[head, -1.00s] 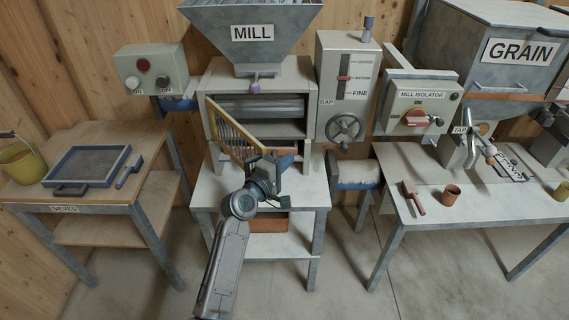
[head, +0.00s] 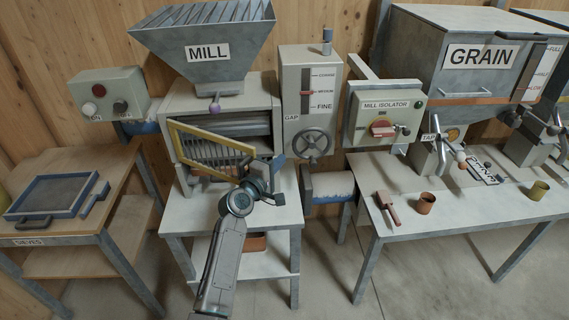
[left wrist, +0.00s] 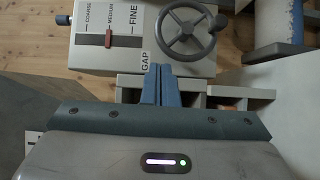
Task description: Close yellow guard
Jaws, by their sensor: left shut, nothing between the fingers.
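The yellow guard (head: 212,137), a yellow frame with a grille of bars, is on the front of the mill (head: 278,120). Its left side is by the mill's left edge, and it slants across the opening, whose rollers show above it. My left gripper (head: 279,163) is shut and empty at the guard's right end. I cannot tell whether it touches the frame. In the left wrist view its blue fingers (left wrist: 161,84) are together, pointing toward the gap box (left wrist: 140,40); the guard is not seen there. My right gripper is not in view.
The gap box with handwheel (head: 312,144) is just right of the guard. The mill isolator (head: 384,115) and grain bin (head: 465,70) stand further right. A sieve (head: 55,194) is on the left table.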

